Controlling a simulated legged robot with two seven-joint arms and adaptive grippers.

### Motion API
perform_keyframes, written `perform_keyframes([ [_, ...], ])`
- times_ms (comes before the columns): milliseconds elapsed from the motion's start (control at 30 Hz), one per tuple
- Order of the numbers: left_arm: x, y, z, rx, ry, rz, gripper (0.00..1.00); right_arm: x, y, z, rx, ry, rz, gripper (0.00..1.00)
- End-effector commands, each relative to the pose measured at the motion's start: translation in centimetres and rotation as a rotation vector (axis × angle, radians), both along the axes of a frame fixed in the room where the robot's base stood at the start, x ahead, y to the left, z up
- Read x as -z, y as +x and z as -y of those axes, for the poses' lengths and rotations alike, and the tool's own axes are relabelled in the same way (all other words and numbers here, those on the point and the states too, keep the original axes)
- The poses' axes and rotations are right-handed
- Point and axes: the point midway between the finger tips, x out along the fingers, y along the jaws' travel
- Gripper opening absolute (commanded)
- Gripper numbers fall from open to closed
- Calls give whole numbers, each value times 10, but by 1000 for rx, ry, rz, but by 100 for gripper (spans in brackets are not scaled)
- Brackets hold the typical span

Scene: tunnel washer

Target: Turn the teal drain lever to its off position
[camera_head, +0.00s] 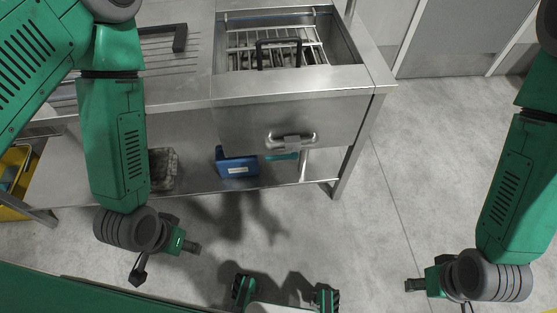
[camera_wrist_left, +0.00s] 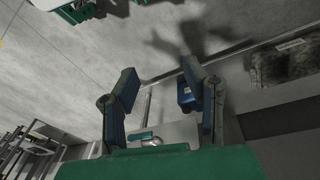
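The teal drain lever (camera_head: 282,156) is a small handle under the steel sink unit, beside the front leg pipe, lying roughly level in the head view. It also shows small in the left wrist view (camera_wrist_left: 140,136), near a round metal fitting, beyond my fingers. My left gripper (camera_head: 168,261) is open and empty, low in front of the unit, to the left of the lever and apart from it. In the left wrist view its two fingers (camera_wrist_left: 160,75) are spread with nothing between them. My right gripper (camera_head: 440,295) is apart from the lever at lower right, looks open and holds nothing visible.
The steel sink unit (camera_head: 240,118) with a rack in its basin stands ahead. On its lower shelf are a blue box (camera_head: 236,168) and a grey textured bundle (camera_head: 163,170). A yellow bin (camera_head: 14,212) is at left. The floor (camera_head: 350,235) in front is clear.

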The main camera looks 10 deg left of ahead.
Motion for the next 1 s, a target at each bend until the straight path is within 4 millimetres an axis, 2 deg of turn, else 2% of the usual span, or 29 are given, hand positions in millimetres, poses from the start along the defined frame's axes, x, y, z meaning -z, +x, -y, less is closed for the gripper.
perform_keyframes([
  [33, 32, 4, 25, -24, -79, 34, 40, 24, 0, 0, 0, 0, -1, 40],
  [100, 61, 17, 67, -79, -214, 107, 40, 49, -1, 0, 0, 0, -1, 40],
  [200, 91, 44, 126, -206, -433, 231, 40, 85, -1, 0, 0, 0, -2, 40],
  [300, 106, 77, 167, -371, -643, 362, 40, 118, -1, 0, 0, 0, -2, 40],
  [400, 113, 115, 187, -562, -836, 504, 40, 151, -1, 0, 0, 0, -1, 40],
  [467, 115, 137, 187, -680, -937, 592, 40, 169, -1, 0, 0, 0, -1, 40],
  [600, 116, 176, 166, -917, -1119, 781, 40, 201, -1, 0, 0, 0, -1, 40],
  [800, 114, 198, 135, -1087, -1239, 940, 40, 220, -1, 0, 0, 0, -1, 40],
  [1000, 110, 213, 132, -1105, -1256, 965, 40, 223, -1, 0, 0, 0, 0, 40],
])
